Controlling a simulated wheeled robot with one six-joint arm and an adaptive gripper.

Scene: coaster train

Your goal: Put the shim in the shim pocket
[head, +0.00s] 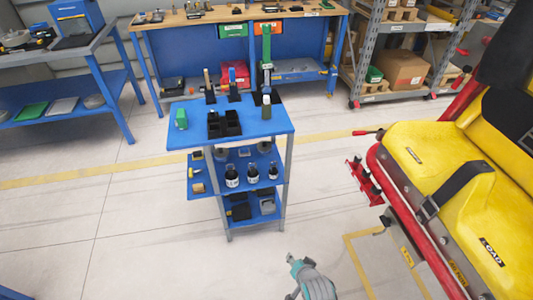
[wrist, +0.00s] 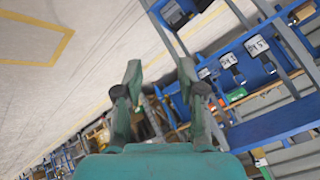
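My gripper (wrist: 160,76) shows in the wrist view with its two teal fingers apart and nothing between them. In the head view my gripper (head: 293,260) is low in the picture, in front of the blue cart (head: 265,123) and apart from it. I cannot make out the shim for certain. A black tray with compartments (head: 224,124) sits on the cart's top. I cannot tell which compartment, if any, is the shim pocket. Black holders with upright tools (head: 233,88) stand behind the tray.
The cart's lower shelves carry several dark bottles (head: 252,173) and small parts. A yellow coaster car (head: 440,170) with red rails stands at the right. A workbench (head: 240,13) and a grey shelf rack (head: 400,30) stand behind. The floor left of the cart is clear.

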